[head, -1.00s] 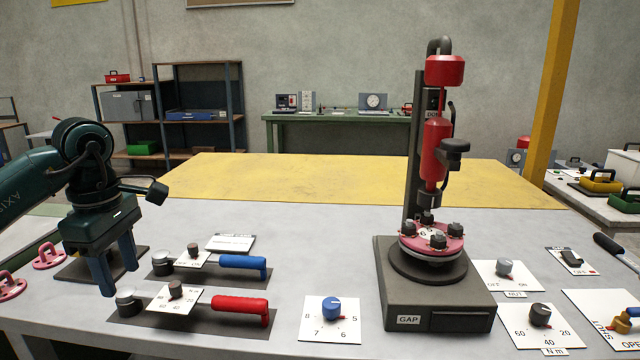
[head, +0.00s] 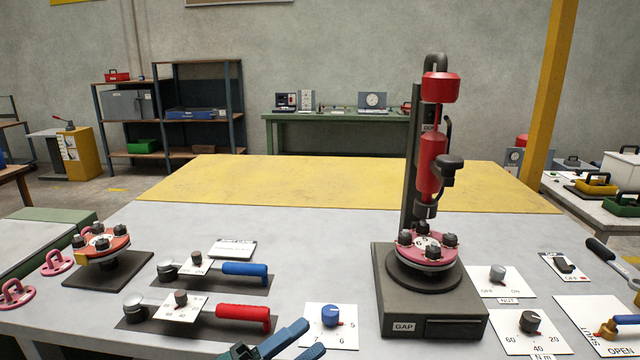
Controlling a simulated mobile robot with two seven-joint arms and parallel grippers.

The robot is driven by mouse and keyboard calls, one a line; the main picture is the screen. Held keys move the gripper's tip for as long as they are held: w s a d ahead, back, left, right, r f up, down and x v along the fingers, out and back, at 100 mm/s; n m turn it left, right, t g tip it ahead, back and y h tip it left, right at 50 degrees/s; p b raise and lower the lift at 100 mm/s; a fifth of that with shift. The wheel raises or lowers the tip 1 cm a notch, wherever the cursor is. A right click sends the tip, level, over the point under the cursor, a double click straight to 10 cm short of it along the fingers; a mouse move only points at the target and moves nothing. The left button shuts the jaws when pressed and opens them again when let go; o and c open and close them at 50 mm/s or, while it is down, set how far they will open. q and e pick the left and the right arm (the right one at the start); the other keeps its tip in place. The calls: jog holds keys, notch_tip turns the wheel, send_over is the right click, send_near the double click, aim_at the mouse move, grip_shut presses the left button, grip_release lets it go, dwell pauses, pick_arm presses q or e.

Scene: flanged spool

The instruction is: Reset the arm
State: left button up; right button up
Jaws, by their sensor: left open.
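My left gripper (head: 310,337) is at the bottom edge of the head view, partly cut off. Its blue fingers point up and right, apart, with nothing seen between them. It is in front of the red-handled wrench (head: 242,312) and left of the blue knob's plate. A red flanged spool (head: 104,240) with dark bolts stands on a dark plate at the left, clear of the gripper. A pink flanged spool (head: 428,245) with dark bolts sits on the press (head: 432,300) marked GAP. My right gripper is not in view.
A blue-handled wrench (head: 243,268) lies behind the red-handled one. A blue knob (head: 330,315) stands on a white plate. Dial and switch plates lie right of the press. Pink handled rings (head: 57,262) lie at the left. The yellow mat (head: 300,185) at the back is clear.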

pick_arm(q)
jog(key=s+a+f+n+t+y+p, duration=0.15)
jog(key=a+f+n+y, duration=0.35)
jog(key=n, duration=0.5)
jog(key=s+a+f+n+t+y, duration=0.1)
jog(key=a+f+n+t+y, duration=0.2)
jog(key=f+n+y, duration=0.55)
jog(key=s+a+f+n+g+y, duration=0.1)
jog(key=s+f+n+g, duration=0.1)
jog(key=s+f+n, duration=0.2)
jog(key=s+a+f+n+g+y, duration=0.1)
jog(key=s+a+f+n+g, duration=0.1)
jog(key=s+f, duration=0.4)
jog(key=shift+s+a+n+g+p, duration=0.3)
jog(key=shift+s+n+g, duration=0.25)
jog(key=shift+n, duration=0.4)
